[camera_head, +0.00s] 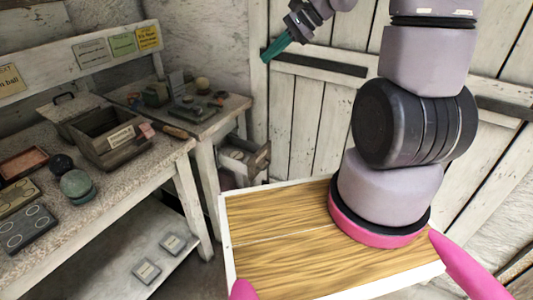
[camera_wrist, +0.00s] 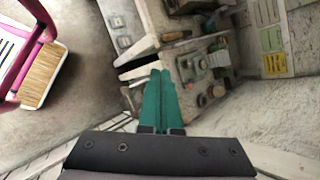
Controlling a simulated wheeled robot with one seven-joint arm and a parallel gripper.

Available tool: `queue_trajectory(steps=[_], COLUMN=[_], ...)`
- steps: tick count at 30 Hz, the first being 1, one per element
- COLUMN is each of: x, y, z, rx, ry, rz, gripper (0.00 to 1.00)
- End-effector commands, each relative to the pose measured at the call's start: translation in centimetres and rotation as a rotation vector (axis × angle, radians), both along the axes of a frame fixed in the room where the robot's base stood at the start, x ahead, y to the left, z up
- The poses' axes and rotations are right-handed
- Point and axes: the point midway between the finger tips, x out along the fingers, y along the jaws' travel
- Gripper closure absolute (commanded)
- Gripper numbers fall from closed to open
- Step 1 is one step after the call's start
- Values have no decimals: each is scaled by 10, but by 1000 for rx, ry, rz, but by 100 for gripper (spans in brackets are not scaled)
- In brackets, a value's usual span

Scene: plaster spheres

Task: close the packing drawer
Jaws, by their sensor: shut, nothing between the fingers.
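The packing drawer (camera_head: 261,160) sits pulled out below the top of the small side table (camera_head: 214,121) in the head view. Its front faces right, and its inside shows from above with some small pale things in it. My gripper (camera_head: 267,57) has teal fingers and hangs high above the drawer, near the white plank door, touching nothing. In the wrist view my gripper's fingers (camera_wrist: 160,74) lie together and hold nothing. The drawer is hard to make out for sure there, partly behind the fingers.
A long workbench (camera_head: 110,185) at left holds a wooden crate (camera_head: 98,148), a green sphere (camera_head: 76,184) and trays. Small objects crowd the side table. A plank door (camera_head: 315,110) stands behind. Floor beside the drawer looks clear, with my base to the right.

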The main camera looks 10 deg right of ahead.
Motion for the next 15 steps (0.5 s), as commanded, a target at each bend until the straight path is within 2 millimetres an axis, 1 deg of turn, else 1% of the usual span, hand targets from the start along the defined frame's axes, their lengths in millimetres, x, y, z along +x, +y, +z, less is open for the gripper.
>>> queue_trajectory(steps=[1, 5, 6, 8, 9, 11, 12, 14, 15], x=[13, 42, 50, 61, 68, 75, 79, 83, 84], y=[-2, -9, -12, -18, -23, -30, -36, -46, -53], z=[-22, -71, -88, -115, -133, -163, -183, -215, -237], rx=[42, 145, 171, 209, 231, 260, 277, 298, 310], ry=[51, 150, 179, 222, 248, 288, 313, 349, 372], rz=[-51, -194, -244, -316, -366, -442, -495, -574, -630], gripper=[100, 100, 100, 100, 100, 100, 100, 100, 100])
